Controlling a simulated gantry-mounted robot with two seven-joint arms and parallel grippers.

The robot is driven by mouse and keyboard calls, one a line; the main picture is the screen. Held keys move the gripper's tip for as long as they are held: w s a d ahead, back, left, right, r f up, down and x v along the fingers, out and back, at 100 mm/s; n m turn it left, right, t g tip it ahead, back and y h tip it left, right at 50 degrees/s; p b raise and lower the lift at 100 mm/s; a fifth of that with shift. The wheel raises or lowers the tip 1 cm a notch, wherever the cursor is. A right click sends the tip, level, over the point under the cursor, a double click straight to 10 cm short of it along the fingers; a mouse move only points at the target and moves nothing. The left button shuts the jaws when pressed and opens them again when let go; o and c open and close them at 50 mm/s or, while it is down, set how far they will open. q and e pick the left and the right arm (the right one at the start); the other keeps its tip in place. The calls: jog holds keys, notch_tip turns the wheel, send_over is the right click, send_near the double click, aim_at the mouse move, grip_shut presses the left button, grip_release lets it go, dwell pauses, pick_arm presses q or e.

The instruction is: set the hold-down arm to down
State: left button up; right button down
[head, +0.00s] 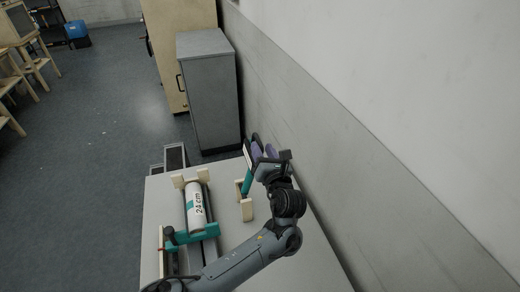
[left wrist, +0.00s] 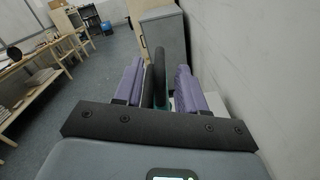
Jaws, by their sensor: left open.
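The hold-down arm appears to be the teal and dark bar (head: 247,181), standing raised and tilted at a pale wooden stand (head: 247,209) near the table's right side. My left gripper (head: 263,152), with purple finger pads, is at the bar's upper end. In the left wrist view, a dark upright piece with a teal edge (left wrist: 160,75) shows between the two spread purple fingers of my left gripper (left wrist: 158,88). The fingers look apart from it, but contact is hard to tell. A white roll marked 24 cm (head: 194,205) lies in wooden supports on the left.
A teal bracket (head: 197,233) crosses the near end of the roll. The grey table (head: 152,205) ends close to the wall (head: 335,150) on the right. A grey cabinet (head: 208,95) stands beyond the table's far edge.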

aim_at(260, 143)
pick_arm(q)
jog(key=shift+b+x, duration=0.45)
jog(key=shift+x, duration=1.1)
grip_shut()
